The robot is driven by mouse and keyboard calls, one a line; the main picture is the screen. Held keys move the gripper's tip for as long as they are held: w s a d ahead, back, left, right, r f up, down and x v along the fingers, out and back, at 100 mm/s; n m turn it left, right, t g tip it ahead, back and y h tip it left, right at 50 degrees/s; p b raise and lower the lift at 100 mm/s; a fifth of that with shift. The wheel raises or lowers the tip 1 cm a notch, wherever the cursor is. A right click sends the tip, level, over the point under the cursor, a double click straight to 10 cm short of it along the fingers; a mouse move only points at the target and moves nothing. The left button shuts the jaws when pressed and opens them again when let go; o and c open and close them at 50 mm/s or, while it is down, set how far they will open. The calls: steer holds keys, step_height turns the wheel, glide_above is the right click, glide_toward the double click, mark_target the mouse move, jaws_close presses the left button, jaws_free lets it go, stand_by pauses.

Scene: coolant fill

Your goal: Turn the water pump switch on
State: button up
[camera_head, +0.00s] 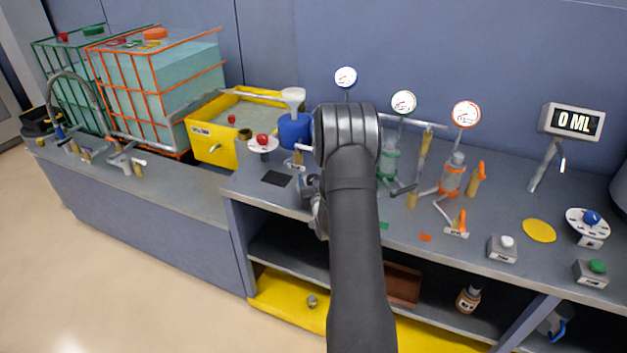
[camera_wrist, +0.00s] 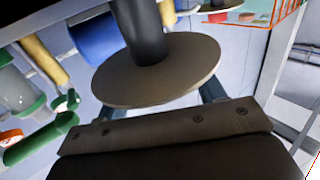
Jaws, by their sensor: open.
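My gripper (camera_head: 314,205) is over the middle of the bench near its front edge, largely hidden behind my arm in the head view. The jaws are open and I see nothing held. I cannot tell which control is the water pump switch. Small switches with levers stand at left of my arm (camera_head: 297,160) and, with an orange lever, at right (camera_head: 458,225). In the wrist view a round grey-brown disc (camera_wrist: 155,80) with a black shaft covers the middle and hides what lies past it; I cannot tell what it is.
A blue container (camera_head: 295,131) with a white funnel stands behind my arm, beside a yellow basin (camera_head: 213,148). Gauges and glass vessels (camera_head: 452,176) stand to the right. A white-button box (camera_head: 503,248), green-button box (camera_head: 591,272) and blue-knob dial (camera_head: 588,222) sit at far right.

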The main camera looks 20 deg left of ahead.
steer(key=c, duration=1)
steer(key=shift+m+h, duration=0.3)
steer(key=shift+h, duration=0.1)
steer(key=m+t+h, duration=0.1)
steer(key=h, duration=0.1)
steer(key=m+t+h, duration=0.1)
steer(key=m+h, duration=0.1)
steer(key=h, duration=0.1)
steer(key=shift+s+a+m+t, duration=0.1)
steer(key=shift+a+m+t, duration=0.05)
steer(key=shift+m+t, duration=0.15)
steer(key=shift+m+t+h, duration=0.3)
steer(key=shift+m+h, duration=1.1)
steer(key=shift+h, duration=1.2)
